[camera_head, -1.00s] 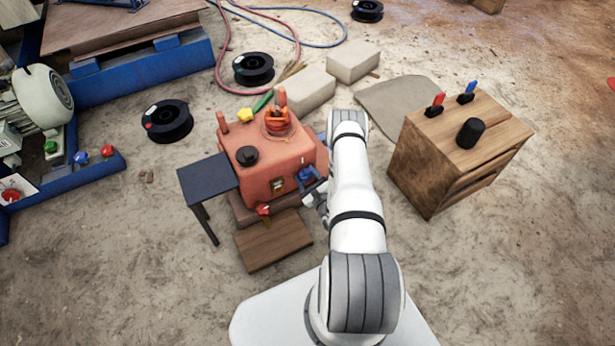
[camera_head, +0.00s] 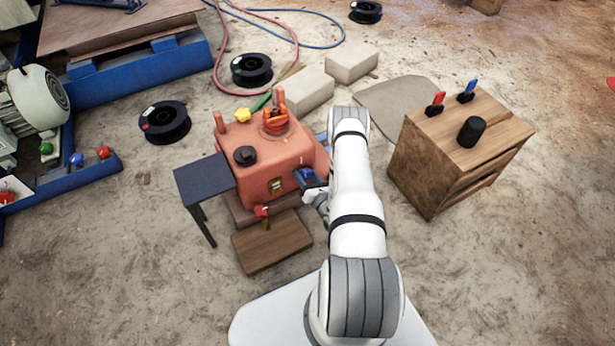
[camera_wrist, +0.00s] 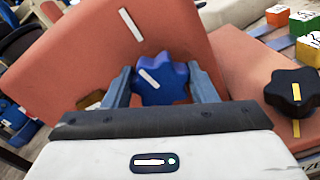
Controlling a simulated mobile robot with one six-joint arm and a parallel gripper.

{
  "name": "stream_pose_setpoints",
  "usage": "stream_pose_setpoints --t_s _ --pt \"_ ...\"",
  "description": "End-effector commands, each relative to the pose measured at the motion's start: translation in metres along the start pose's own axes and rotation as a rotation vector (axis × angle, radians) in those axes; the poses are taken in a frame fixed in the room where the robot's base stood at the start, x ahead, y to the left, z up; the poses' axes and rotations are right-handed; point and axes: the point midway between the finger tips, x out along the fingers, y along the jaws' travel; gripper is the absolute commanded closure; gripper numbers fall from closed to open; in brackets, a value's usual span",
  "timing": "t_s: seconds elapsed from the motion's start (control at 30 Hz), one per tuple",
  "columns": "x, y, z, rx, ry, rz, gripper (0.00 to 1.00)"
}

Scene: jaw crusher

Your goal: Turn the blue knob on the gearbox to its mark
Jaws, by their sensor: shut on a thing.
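The red gearbox (camera_head: 262,165) stands at the middle of the head view. Its blue knob (camera_wrist: 160,82) is star-shaped with a white line; it also shows small in the head view (camera_head: 304,175). My gripper (camera_wrist: 161,80) is shut on the blue knob, with one finger on each side. A white mark (camera_wrist: 131,25) is on the red face above and left of the knob. The knob's line points up and left, leaning further left than the mark, so the two are not in line. The knob's lower part is hidden behind my gripper body.
A black knob (camera_wrist: 291,91) with a yellow line sits right of the blue one. A wooden cabinet (camera_head: 440,165) stands right of my arm. A dark side table (camera_head: 205,180) and wooden step (camera_head: 272,242) stand beside the gearbox. A red-tipped lever (camera_head: 262,211) is low on its front.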

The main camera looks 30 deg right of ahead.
Motion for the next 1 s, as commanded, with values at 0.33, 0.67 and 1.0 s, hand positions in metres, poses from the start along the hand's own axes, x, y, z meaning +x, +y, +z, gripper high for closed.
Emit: stream_pose_setpoints --t_s 0.33,0.67,1.0 --pt "-0.0006 -0.0016 0.0007 0.164 -0.003 -0.002 0.71" --pt "-0.0006 -0.0019 0.0010 0.203 -0.003 -0.003 0.71" --pt "-0.0005 -0.0021 0.0011 0.202 -0.004 -0.004 0.44"
